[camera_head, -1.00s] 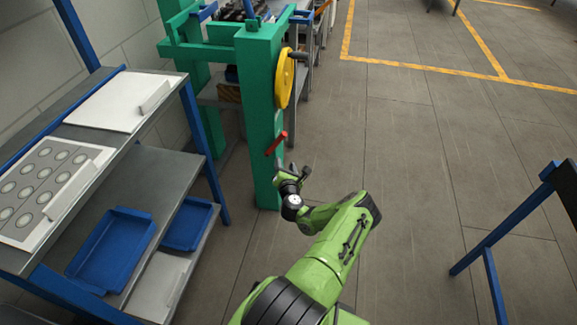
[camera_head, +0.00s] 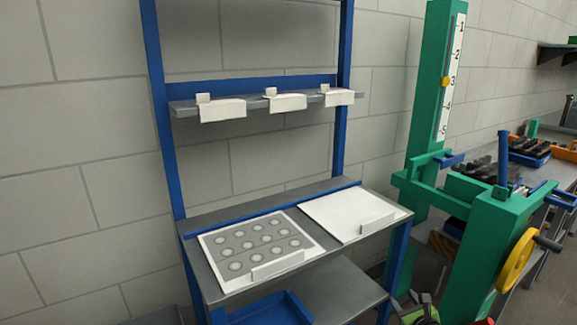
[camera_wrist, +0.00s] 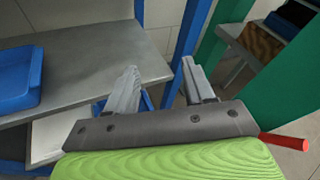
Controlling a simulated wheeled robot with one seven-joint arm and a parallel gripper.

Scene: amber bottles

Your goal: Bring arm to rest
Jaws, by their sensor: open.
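My gripper (camera_wrist: 160,70) is open and empty in the wrist view, its two grey fingers apart with nothing between them. Past the fingers are the blue post and grey shelf of a rack and a green frame. In the head view only a small dark part of my gripper (camera_head: 424,306) shows at the bottom edge, between the rack and the green frame. The rest of my arm is almost wholly below that view. No amber bottle can be made out.
The blue-and-grey rack (camera_head: 345,246) holds a dotted white panel (camera_head: 215,250) and a plain white panel (camera_head: 345,215). A blue tray (camera_head: 270,310) is on its lower shelf. The green frame (camera_head: 480,240) with a yellow wheel (camera_head: 517,262) stands close right. A red handle (camera_wrist: 284,140) juts nearby.

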